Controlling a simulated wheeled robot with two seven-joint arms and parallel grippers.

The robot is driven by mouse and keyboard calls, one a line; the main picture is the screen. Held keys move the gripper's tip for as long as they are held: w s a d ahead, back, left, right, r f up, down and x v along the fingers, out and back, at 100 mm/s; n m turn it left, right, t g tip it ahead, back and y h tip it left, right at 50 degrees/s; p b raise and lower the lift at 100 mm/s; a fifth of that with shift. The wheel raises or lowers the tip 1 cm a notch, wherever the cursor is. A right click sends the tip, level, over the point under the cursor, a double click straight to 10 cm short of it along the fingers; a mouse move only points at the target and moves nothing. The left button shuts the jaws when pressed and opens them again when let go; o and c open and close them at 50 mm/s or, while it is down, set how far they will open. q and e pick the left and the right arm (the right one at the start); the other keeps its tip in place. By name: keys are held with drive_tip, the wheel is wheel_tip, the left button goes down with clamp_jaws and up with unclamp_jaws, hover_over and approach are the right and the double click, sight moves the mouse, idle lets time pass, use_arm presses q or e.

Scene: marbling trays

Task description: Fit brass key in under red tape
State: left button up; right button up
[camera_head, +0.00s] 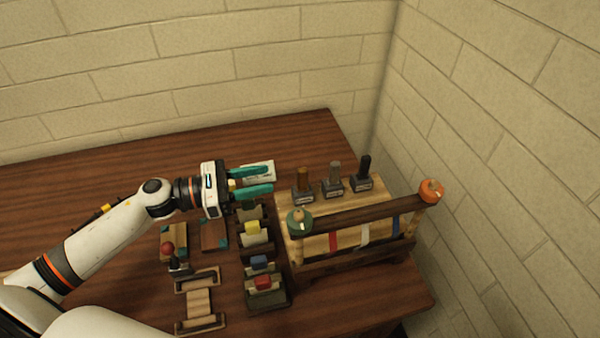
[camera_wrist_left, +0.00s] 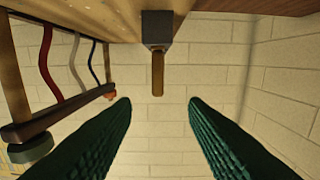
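The brass key (camera_head: 303,180) stands upright in a small dark labelled block, leftmost of three on a wooden board. In the left wrist view the brass key (camera_wrist_left: 158,75) appears upside down, ahead of the fingers and centred on the gap. My left gripper (camera_head: 272,180) is open and empty, its teal fingers pointing right toward the key, apart from it. Its fingers (camera_wrist_left: 159,104) also frame the gap in the wrist view. The red tape (camera_head: 333,241) hangs leftmost in the wooden rack, and shows as a wavy strip (camera_wrist_left: 47,62) in the wrist view. My right gripper is out of view.
A grey key (camera_head: 335,174) and a black key (camera_head: 365,167) stand right of the brass one. White tape (camera_head: 365,233) and blue tape (camera_head: 396,227) hang beside the red. The rack's dark top bar (camera_head: 365,214) has round end knobs. Small blocks crowd the table below my gripper.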

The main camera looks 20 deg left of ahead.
sight(302, 183)
use_arm(q)
drive_tip(key=p+x, duration=0.1)
drive_tip(key=x, duration=0.2)
drive_tip(key=p+x, duration=0.1)
drive_tip(key=x, duration=0.1)
drive_tip(key=shift+w+d+r+p, duration=0.15)
drive_tip(key=shift+d+r+p, duration=0.1)
drive_tip(key=shift+r+p, duration=0.1)
drive_tip(key=shift+w+d+f, duration=0.15)
drive_tip(key=shift+d+f, duration=0.05)
drive_tip(key=shift+w+d+p, duration=0.15)
drive_tip(key=shift+d+p, duration=0.1)
drive_tip(key=shift+p, duration=0.1)
drive_tip(key=p+x, duration=0.2)
drive_tip(key=x, duration=0.2)
drive_tip(key=shift+d+p, duration=0.2)
drive_tip(key=shift+p, duration=0.2)
drive_tip(key=shift+w+d+f, duration=0.15)
drive_tip(key=shift+d, duration=0.05)
drive_tip(key=shift+a, duration=0.1)
drive_tip(key=shift+c, duration=0.9)
clamp_jaws()
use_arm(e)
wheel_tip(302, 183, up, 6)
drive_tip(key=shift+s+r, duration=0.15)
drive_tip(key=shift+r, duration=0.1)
